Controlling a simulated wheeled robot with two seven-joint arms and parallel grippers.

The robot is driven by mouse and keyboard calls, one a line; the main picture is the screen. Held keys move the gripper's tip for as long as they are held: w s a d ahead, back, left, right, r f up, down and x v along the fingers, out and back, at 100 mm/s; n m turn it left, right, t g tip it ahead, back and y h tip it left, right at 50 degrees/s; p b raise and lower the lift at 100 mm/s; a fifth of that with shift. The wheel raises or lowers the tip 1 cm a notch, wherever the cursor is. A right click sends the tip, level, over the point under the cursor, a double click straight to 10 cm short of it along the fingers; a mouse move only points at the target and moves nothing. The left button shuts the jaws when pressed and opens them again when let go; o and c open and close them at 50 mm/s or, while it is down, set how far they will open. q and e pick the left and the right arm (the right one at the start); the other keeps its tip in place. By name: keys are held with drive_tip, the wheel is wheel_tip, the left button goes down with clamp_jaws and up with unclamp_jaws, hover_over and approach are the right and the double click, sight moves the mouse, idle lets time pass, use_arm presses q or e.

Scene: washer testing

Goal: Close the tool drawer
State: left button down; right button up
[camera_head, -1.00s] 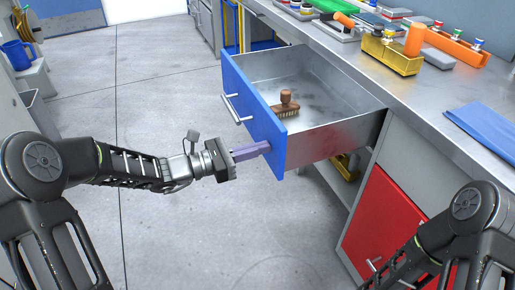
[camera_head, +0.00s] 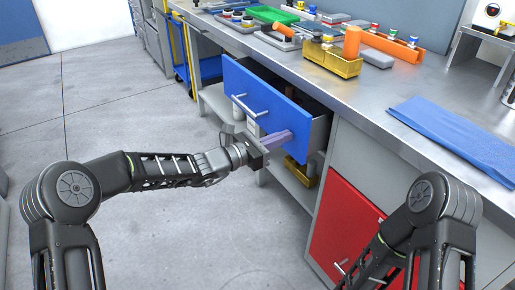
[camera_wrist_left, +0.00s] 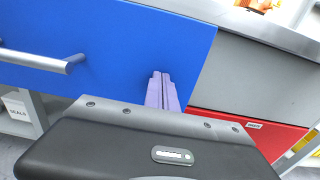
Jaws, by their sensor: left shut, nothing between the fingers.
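The tool drawer has a blue front (camera_head: 290,112) with a silver bar handle (camera_head: 250,106). It stands partly out of the bench, with a short stretch of its grey side wall (camera_head: 319,132) showing. Its inside is mostly hidden behind the front. My left gripper (camera_head: 284,137) is shut and empty, its purple fingers against or very near the lower right part of the blue front. In the left wrist view the shut fingers (camera_wrist_left: 161,90) point at the blue front (camera_wrist_left: 125,60), right of the handle (camera_wrist_left: 42,62). My right gripper is out of view.
The metal benchtop (camera_head: 365,98) holds a yellow bin (camera_head: 332,60), an orange rack (camera_head: 390,45), a green tray (camera_head: 272,15) and a blue cloth (camera_head: 460,135). A red cabinet front (camera_head: 345,225) is below right of the drawer. The floor at left is clear.

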use_arm(q)
drive_tip(key=x, duration=0.7)
drive_tip(key=shift+w+d, duration=0.2)
drive_tip(key=shift+d, duration=0.15)
drive_tip(key=shift+w+d, duration=0.1)
drive_tip(key=shift+r, duration=0.2)
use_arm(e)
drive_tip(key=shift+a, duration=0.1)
use_arm(q)
drive_tip(key=shift+r, duration=0.15)
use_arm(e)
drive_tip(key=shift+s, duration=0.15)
